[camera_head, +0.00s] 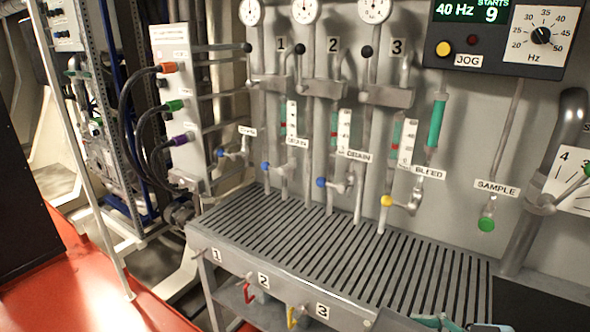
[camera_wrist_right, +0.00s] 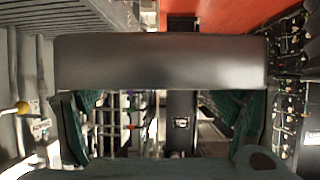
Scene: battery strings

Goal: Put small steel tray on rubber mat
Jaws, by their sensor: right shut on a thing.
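The small steel tray (camera_wrist_right: 160,62) shows in the right wrist view as a wide, dark grey, shiny band seen nearly edge-on. My right gripper (camera_wrist_right: 163,98) is shut on it, with one dark green finger at each side. A flat black surface (camera_head: 545,305), probably the rubber mat, lies at the bench's right end and is cut off by the frame. My left gripper is not in view.
A slatted steel bench top (camera_head: 330,245) runs along the wall and looks clear. Above it hang pipes, gauges, and valves with a yellow knob (camera_head: 387,201) and a blue knob (camera_head: 321,182). A thick grey pipe (camera_head: 530,225) stands beside the black surface. Numbered hooks line the front edge.

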